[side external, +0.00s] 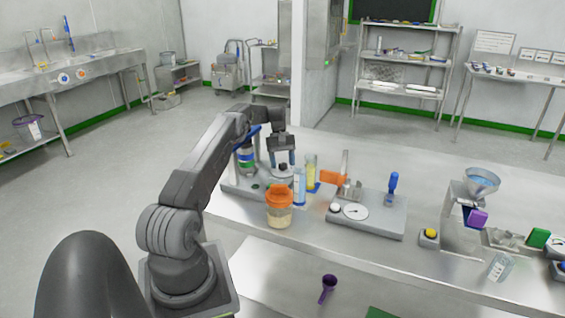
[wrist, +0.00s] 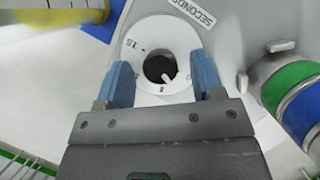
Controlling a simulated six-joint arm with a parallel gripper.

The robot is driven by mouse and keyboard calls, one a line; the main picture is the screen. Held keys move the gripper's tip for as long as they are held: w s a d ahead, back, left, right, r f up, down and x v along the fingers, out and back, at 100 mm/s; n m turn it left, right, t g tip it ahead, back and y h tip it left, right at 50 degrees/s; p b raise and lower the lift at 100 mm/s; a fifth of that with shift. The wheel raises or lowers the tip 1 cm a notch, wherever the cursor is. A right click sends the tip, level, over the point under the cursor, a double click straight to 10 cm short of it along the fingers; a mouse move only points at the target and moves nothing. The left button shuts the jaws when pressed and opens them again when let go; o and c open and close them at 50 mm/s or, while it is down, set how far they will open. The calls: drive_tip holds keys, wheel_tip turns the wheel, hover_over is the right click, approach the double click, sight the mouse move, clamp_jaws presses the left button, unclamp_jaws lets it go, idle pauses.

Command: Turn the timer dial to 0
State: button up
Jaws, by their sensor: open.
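The timer dial (wrist: 137,50) is a white disc with printed marks and a dark round knob (wrist: 158,67) at its centre, in the wrist view. A small white pointer on the knob points toward the lower right of the picture; the mark it meets is too small to read surely. A label reading "SECONDS" (wrist: 194,12) is beside the disc. My gripper (wrist: 162,73) is open, its blue fingers on either side of the knob with gaps showing. In the side view my gripper (side external: 282,158) points down over the dial's knob (side external: 283,167); the disc is partly hidden there.
A cylinder with blue and green bands (wrist: 292,90) stands close by, left of my gripper in the side view (side external: 246,156). A yellow-filled cylinder (side external: 311,170) and an orange-lidded jar (side external: 279,208) are near. A gauge panel (side external: 375,226) lies to the right.

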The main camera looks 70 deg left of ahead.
sight(283, 164)
wheel_tip(283, 164, up, 10)
drive_tip(key=a, duration=0.1)
idle(0.4)
drive_tip(key=shift+w, duration=0.1)
drive_tip(key=f+m+y, duration=0.1)
drive_tip(key=f+m, duration=0.2)
drive_tip(key=d+f+m+y, duration=0.1)
drive_tip(key=f+m+y, duration=0.1)
drive_tip(key=f+m, duration=0.2)
drive_tip(key=f+m+y, duration=0.1)
drive_tip(key=f+m, duration=0.2)
drive_tip(key=shift+d+f+m+y, duration=0.15)
drive_tip(key=shift+d+m+y, duration=0.15)
drive_tip(key=shift+m, duration=0.1)
idle(0.5)
